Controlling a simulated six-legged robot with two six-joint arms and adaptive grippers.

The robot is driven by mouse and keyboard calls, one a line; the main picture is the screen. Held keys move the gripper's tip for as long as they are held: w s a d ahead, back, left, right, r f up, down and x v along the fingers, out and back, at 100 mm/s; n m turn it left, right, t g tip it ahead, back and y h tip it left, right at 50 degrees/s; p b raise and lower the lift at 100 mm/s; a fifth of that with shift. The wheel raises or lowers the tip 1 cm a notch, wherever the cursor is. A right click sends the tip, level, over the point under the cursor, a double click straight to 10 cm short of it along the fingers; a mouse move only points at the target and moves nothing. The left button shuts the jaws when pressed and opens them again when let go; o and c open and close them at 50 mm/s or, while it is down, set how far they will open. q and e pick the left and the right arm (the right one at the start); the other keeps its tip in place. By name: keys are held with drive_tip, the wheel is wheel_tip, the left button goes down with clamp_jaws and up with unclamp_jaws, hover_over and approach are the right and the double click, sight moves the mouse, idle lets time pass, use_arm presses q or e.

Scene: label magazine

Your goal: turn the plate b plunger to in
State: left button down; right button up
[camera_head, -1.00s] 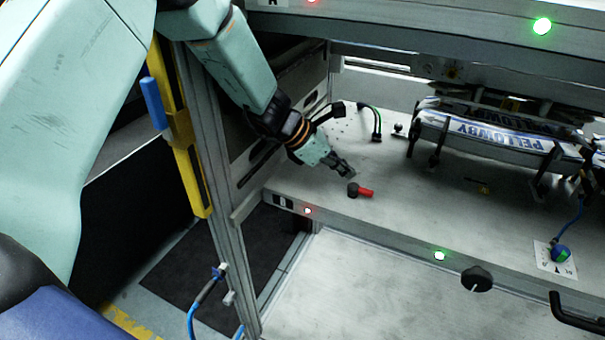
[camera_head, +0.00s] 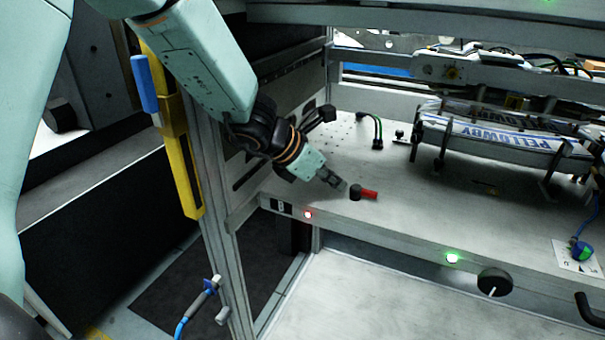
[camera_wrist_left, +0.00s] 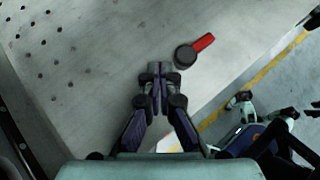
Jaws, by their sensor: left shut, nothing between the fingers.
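The plate b plunger is a black round knob with a red handle (camera_head: 369,194) on the grey plate (camera_head: 400,222), near its front left corner. In the head view the red handle points right. In the left wrist view the red handle (camera_wrist_left: 203,43) points up and right from the black knob (camera_wrist_left: 185,56). My left gripper (camera_head: 343,186) is shut and empty, just left of the knob. In the left wrist view its fingertips (camera_wrist_left: 157,70) are close beside the knob; whether they touch it I cannot tell. My right gripper is not in view.
Label stacks marked PELLOWBY (camera_head: 490,137) stand behind. A grey frame post (camera_head: 212,215) stands left. The plate's middle is clear.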

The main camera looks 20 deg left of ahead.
use_arm(q)
drive_tip(key=shift+f+b, duration=0.25)
drive_tip(key=shift+b, duration=0.15)
drive_tip(key=shift+s+d+r+n+t+y+b, duration=0.15)
drive_tip(key=shift+s+n+t+y+b, duration=0.3)
drive_tip(key=shift+n+b, duration=0.45)
drive_tip(key=p+v, duration=0.4)
drive_tip(key=v, duration=0.6)
drive_tip(key=shift+r+p, duration=0.2)
drive_tip(key=shift+p, duration=0.2)
drive_tip(key=shift+m, duration=0.3)
